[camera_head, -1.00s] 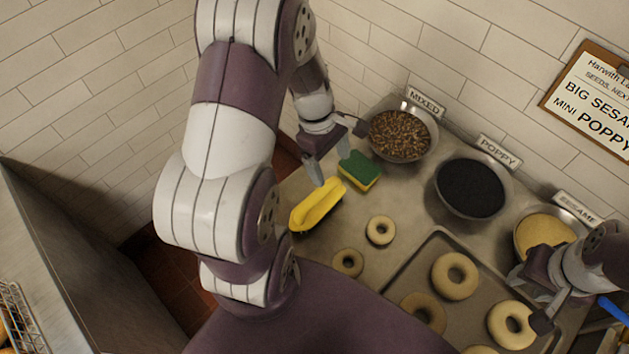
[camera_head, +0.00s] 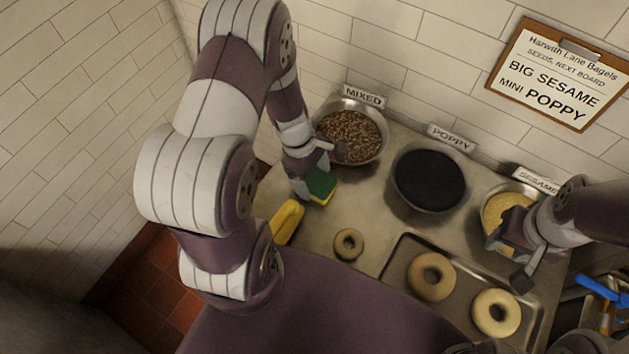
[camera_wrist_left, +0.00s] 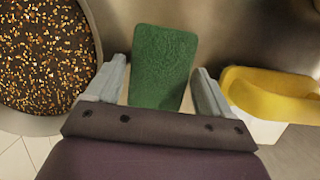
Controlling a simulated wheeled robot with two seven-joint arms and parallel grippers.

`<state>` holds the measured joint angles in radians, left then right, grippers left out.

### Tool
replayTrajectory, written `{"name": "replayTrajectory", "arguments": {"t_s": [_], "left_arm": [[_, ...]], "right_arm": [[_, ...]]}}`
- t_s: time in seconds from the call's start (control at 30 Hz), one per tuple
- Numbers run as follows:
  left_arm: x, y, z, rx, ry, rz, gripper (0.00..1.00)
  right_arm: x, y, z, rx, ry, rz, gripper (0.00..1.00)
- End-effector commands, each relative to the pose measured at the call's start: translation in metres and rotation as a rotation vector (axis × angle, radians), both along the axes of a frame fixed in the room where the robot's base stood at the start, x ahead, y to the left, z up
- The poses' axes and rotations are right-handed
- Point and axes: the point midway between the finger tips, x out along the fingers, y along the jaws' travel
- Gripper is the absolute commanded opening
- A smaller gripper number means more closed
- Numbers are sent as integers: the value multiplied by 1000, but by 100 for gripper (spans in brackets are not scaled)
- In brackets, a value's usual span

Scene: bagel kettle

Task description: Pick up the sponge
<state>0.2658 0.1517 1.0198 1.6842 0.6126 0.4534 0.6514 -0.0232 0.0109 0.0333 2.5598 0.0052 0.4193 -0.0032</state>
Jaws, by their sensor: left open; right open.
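The sponge (camera_head: 321,186) is green on top with a yellow layer beneath, and lies on the metal counter below the mixed-seed bowl. In the left wrist view the sponge (camera_wrist_left: 161,68) sits between and just beyond the fingertips. My left gripper (camera_head: 313,180) is open, with its fingers close around the near end of the sponge; the wrist view shows one finger on each side (camera_wrist_left: 156,88). I cannot tell whether they touch it. My right gripper (camera_head: 505,262) is open and empty, above the right side of the counter between the sesame bowl and the tray.
A yellow-handled thing (camera_head: 287,221) lies close beside the sponge. The mixed (camera_head: 350,133), poppy (camera_head: 430,178) and sesame (camera_head: 503,208) bowls line the wall. A small bagel (camera_head: 348,244) and a tray (camera_head: 397,262) with larger bagels are in front. Blue-handled tools (camera_head: 601,289) are at right.

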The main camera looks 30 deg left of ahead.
Motion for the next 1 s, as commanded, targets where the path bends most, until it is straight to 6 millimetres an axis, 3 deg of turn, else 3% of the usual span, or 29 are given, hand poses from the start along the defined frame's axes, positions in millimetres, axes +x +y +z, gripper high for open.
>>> {"name": "replayTrajectory", "arguments": {"t_s": [0.53, 0.57, 0.67, 0.7, 1.0], "left_arm": [[0, 0, -4, 0, 0, 0, 82], [0, 0, -4, 0, 0, 0, 79], [0, 0, -4, 0, 0, 0, 46], [0, 0, -4, 0, 0, 0, 40], [0, 0, -4, 1, 0, 0, 40]], "right_arm": [[0, 0, -2, 0, 0, 0, 43], [0, 0, -2, 0, 0, 0, 43], [0, 0, -2, 0, 0, 0, 43], [0, 0, -2, 0, 0, 0, 43], [0, 0, -2, 0, 0, 0, 43]]}}
